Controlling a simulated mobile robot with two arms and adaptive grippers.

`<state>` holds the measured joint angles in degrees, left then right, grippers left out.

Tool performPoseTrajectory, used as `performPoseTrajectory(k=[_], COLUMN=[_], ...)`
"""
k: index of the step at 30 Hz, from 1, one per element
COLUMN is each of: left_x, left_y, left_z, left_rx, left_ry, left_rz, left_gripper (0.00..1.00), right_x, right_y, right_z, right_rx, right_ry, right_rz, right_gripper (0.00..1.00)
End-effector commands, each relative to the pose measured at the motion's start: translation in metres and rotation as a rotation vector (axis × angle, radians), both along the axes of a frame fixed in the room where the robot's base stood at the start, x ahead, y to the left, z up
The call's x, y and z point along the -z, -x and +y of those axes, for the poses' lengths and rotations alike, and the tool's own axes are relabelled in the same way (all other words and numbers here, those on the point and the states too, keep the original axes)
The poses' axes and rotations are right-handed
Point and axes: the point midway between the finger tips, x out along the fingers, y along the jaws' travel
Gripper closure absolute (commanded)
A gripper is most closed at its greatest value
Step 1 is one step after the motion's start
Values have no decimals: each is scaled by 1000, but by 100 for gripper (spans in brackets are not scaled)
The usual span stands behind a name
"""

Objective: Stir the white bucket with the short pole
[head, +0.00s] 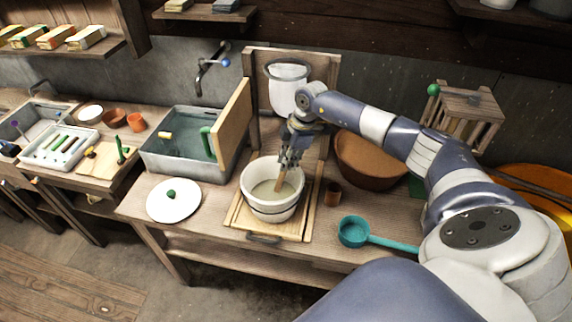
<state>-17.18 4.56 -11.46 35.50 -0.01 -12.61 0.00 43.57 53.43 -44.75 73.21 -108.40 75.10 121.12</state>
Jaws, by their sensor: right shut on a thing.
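The white bucket (272,207) stands upright on a wooden board in the middle of the table. It holds a greyish-beige content. My right gripper (289,157) is above the bucket, pointing down, and shut on the short pole (281,181). The pole is brown and tilted a little, and its lower end is inside the bucket, at or in the content. The upper part of the pole is hidden by the gripper. My left gripper is not in view.
A white lid (174,201) with a green knob lies left of the bucket. A teal ladle (354,231) and a small brown cup (333,194) are to its right. A large brown bowl (372,160) and a hanging white sieve-like bag (286,92) are behind. A grey sink (180,165) is at left.

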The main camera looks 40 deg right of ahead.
Motion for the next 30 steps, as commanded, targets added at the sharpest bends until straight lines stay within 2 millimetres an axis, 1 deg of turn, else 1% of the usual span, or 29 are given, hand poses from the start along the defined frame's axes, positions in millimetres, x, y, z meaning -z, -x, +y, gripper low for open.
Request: performPoseTrajectory(k=[1, 24, 30], left_x=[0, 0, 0], left_y=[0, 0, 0], left_z=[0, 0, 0], left_rx=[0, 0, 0], left_ry=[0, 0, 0], left_rz=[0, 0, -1], left_gripper=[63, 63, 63], right_x=[-6, -73, -84], right_y=[0, 13, 16], right_z=[-2, -12, -14], right_rx=[1, 1, 0], right_ry=[1, 1, 0], right_rz=[-3, -3, -1], right_gripper=[100, 100, 100])
